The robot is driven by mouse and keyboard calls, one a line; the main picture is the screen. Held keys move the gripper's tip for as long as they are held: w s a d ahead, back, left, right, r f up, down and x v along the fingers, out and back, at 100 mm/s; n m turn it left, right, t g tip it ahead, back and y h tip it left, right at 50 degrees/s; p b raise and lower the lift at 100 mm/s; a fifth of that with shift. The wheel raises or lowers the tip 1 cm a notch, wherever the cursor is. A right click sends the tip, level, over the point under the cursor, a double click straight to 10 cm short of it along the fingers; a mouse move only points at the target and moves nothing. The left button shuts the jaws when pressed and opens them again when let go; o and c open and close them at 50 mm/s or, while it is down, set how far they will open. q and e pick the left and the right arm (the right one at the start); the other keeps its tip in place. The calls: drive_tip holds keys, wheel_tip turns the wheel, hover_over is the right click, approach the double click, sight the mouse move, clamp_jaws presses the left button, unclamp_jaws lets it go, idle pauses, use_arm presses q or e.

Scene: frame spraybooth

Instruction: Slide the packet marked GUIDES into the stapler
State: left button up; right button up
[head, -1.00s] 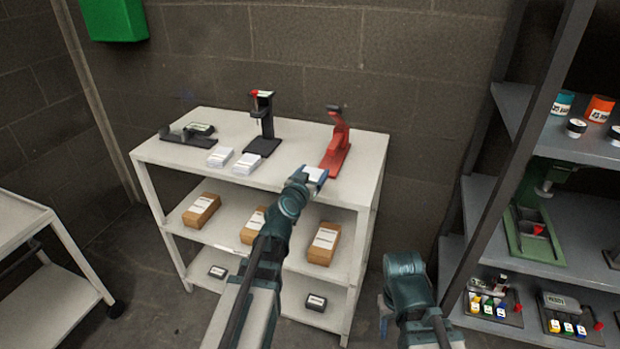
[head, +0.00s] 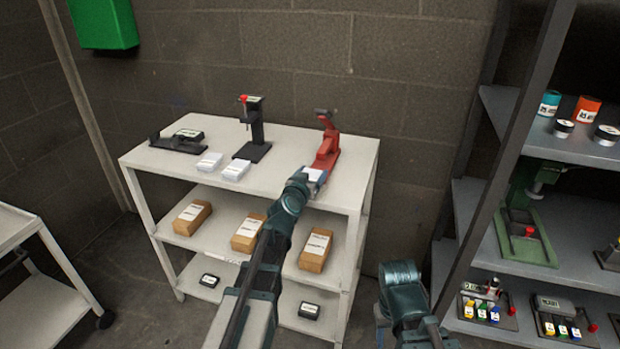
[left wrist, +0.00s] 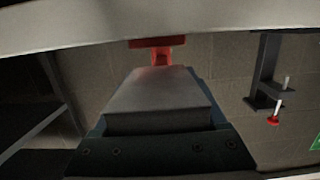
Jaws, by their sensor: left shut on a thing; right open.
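A white packet (head: 314,175) is in my left gripper (head: 312,179), which is shut on it. In the left wrist view the packet (left wrist: 158,95) looks grey and fills the middle. I cannot read its marking. The red stapler (head: 327,150) stands on the top of the white cart. The packet is at the near end of the stapler's base; I cannot tell whether they touch. Part of the stapler (left wrist: 157,50) shows beyond the packet in the left wrist view. My right gripper (head: 383,318) is low at the right, mostly hidden by its arm, open and away from the cart.
Two white packets (head: 222,165) lie on the cart top (head: 270,178), left of the stapler. A black press with a red knob (head: 253,130) and a flat black device (head: 178,139) stand there too. Brown boxes (head: 247,232) sit below. A dark rack (head: 470,195) stands right.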

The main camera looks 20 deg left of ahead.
sight(318, 168)
use_arm(q)
drive_tip(key=shift+w+f+b, duration=0.15)
drive_tip(key=shift+w+f, duration=0.1)
drive_tip(key=shift+w, duration=0.2)
drive_tip(key=shift+w+f+b, duration=0.15)
drive_tip(key=shift+w+f, duration=0.05)
drive_tip(key=shift+w, duration=0.25)
drive_tip(key=shift+w+d+f+b, duration=0.1)
drive_tip(key=shift+w+f+b, duration=0.1)
drive_tip(key=shift+w, duration=0.85)
drive_tip(key=shift+w+f+b, duration=0.2)
drive_tip(key=shift+w, duration=0.85)
drive_tip(key=o, duration=1.3)
drive_tip(key=shift+s, duration=0.15)
drive_tip(key=s, duration=0.4)
drive_tip(key=s+r+p, duration=0.1)
drive_tip(key=s, duration=0.4)
drive_tip(key=s+r+p, duration=0.1)
drive_tip(key=s, duration=0.3)
drive_tip(key=shift+s+a, duration=0.25)
